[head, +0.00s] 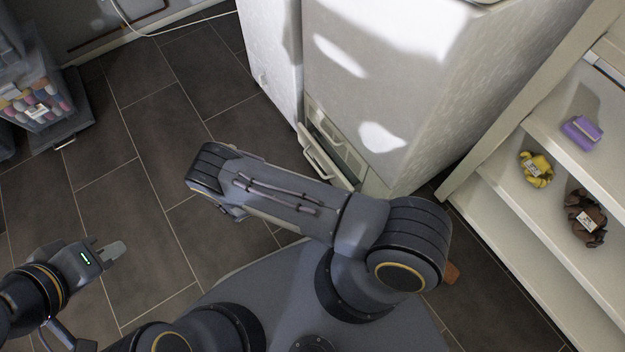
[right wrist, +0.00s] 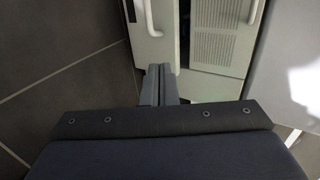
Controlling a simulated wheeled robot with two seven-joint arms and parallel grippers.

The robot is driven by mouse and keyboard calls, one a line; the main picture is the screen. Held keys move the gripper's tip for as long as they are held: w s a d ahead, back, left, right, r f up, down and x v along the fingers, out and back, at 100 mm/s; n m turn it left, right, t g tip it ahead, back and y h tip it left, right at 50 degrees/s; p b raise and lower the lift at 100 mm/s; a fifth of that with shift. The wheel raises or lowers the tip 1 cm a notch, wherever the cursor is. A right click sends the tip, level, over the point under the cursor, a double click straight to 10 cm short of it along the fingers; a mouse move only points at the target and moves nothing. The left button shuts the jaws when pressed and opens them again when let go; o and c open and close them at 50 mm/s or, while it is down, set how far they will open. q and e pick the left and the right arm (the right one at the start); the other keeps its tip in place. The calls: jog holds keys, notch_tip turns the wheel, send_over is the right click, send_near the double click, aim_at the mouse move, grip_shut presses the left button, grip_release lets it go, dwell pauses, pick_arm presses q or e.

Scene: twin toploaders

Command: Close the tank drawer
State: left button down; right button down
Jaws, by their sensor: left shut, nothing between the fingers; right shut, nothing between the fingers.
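The tank drawer's pale front with a bar handle (head: 322,165) is low on the white toploader (head: 400,60) in the head view. It appears to stand out a little from the machine. In the right wrist view, a pale front (right wrist: 152,40) with a white handle is just ahead of my right gripper (right wrist: 158,72), a dark gap beside it. The right fingers are shut and empty, their tips near its lower edge; contact cannot be told. In the head view my right arm hides this gripper. My left gripper (head: 118,248) is shut and empty over the floor, far from the drawer.
A vented panel (right wrist: 218,38) with another handle is right of the gap. A white shelf (head: 520,205) at right holds a purple item (head: 582,132), a yellow item (head: 536,168) and a brown item (head: 585,217). A bin (head: 40,100) stands at left. Tiled floor between is clear.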

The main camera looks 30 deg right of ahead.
jog(key=b, duration=0.2)
send_near(335, 173)
notch_tip(335, 173, down, 4)
jog(key=d, duration=0.3)
jog(key=d+b, duration=0.1)
jog(key=shift+w+d+r, duration=0.15)
jog(key=shift+w+d, duration=0.05)
jog(key=shift+w, duration=0.1)
jog(key=shift+w+d+r, duration=0.1)
jog(key=shift+d, duration=0.35)
jog(key=d, duration=0.3)
jog(key=d+b, duration=0.1)
jog(key=d, duration=0.1)
jog(key=shift+w, duration=0.35)
jog(key=shift+d, duration=0.2)
